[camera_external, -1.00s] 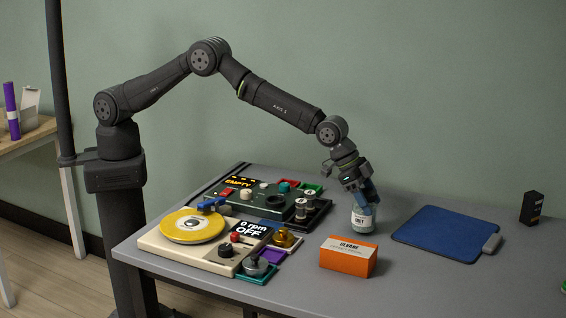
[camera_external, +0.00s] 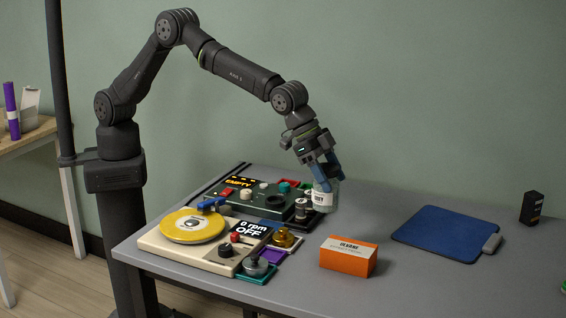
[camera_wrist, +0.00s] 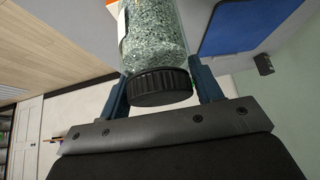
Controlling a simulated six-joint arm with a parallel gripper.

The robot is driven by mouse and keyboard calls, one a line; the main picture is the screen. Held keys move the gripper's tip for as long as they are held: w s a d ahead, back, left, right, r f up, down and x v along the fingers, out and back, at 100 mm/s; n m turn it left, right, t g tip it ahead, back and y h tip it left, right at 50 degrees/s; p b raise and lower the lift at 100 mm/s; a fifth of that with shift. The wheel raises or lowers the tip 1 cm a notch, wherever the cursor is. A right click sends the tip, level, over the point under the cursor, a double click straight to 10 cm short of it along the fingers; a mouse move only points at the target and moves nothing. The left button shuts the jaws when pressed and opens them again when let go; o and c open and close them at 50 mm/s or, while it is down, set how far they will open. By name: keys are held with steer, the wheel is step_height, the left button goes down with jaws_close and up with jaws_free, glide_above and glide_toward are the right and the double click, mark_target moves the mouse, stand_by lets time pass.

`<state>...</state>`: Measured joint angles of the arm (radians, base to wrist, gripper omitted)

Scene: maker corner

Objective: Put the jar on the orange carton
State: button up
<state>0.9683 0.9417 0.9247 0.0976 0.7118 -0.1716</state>
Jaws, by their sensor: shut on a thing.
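The jar (camera_external: 323,199) has a white label and is held by my gripper (camera_external: 322,180), up off the table and slightly tilted. In the wrist view the jar (camera_wrist: 155,38) shows grey-green granular contents and a black ribbed lid, with the blue fingers of my gripper (camera_wrist: 160,90) on both sides of it. The orange carton (camera_external: 347,261) has a white top and lies on the table, to the right of and in front of the jar. The carton's top is bare. A small bit of orange shows at the top edge of the wrist view.
A cream turntable unit (camera_external: 200,254) with a yellow disc and a green control panel (camera_external: 256,206) stand left of the carton. A blue mat (camera_external: 445,233) lies to the right, with a small black box (camera_external: 531,208) beyond it. The table between carton and mat is clear.

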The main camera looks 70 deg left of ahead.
steer(key=s+d+r+m+g, duration=0.1)
steer(key=s+d+r, duration=0.1)
steer(key=s+d, duration=0.25)
steer(key=s+d+r+m, duration=0.2)
steer(key=s+d+r, duration=0.1)
steer(key=s, duration=0.3)
steer(key=shift+h, duration=0.4)
steer(key=shift+w+a+f, duration=0.2)
steer(key=shift+w+f, duration=2.6)
steer(key=shift+w+a+f, duration=0.2)
steer(key=shift+w+f, duration=2.55)
steer(key=shift+f, duration=0.1)
steer(key=o, duration=1.2)
steer(key=shift+f, duration=0.1)
